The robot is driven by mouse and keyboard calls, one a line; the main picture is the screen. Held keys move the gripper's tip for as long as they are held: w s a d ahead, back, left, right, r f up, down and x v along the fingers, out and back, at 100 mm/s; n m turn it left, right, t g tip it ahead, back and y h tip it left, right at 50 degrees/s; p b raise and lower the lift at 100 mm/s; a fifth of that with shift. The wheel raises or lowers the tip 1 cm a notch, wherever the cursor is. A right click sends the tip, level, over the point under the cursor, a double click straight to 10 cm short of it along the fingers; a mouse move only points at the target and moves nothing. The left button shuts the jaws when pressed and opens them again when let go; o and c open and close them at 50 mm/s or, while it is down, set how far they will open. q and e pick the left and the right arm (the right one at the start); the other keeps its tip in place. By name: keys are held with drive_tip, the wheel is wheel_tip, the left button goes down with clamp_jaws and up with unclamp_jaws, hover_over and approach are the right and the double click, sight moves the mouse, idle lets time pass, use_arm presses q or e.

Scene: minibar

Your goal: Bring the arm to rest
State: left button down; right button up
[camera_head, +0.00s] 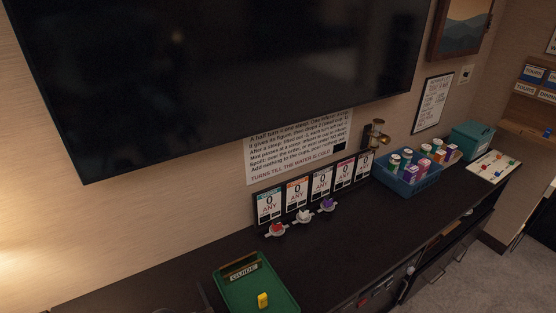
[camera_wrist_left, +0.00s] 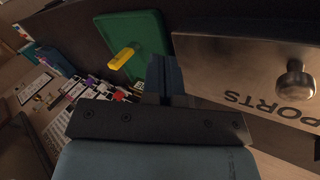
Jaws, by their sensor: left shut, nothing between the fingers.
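My left gripper (camera_wrist_left: 165,78) shows in the left wrist view. Its dark fingers are together and hold nothing. Beyond the fingertips lies the green tray (camera_wrist_left: 148,30) with a yellow piece (camera_wrist_left: 122,58). In the head view the same green tray (camera_head: 232,288) is at the bottom centre, with the yellow piece (camera_head: 262,300) near its front. My right gripper is in neither view.
A metal panel with a knob (camera_wrist_left: 295,78) and upside-down lettering fills the wrist view's right, close to the fingers. The dark counter (camera_head: 330,255) carries a blue bin (camera_head: 410,186) of cans and cartons, cards, small coloured pieces and a teal box (camera_head: 472,140). A large screen (camera_head: 230,80) hangs above.

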use_arm(q)
drive_tip(key=s+a+m+t+y, duration=0.2)
drive_tip(key=s+a+m+t, duration=0.1)
drive_tip(key=s+t, duration=0.5)
drive_tip(key=shift+s+a+r+m+y, duration=0.3)
drive_tip(key=shift+s+r+m, duration=0.15)
drive_tip(key=shift+s, duration=0.75)
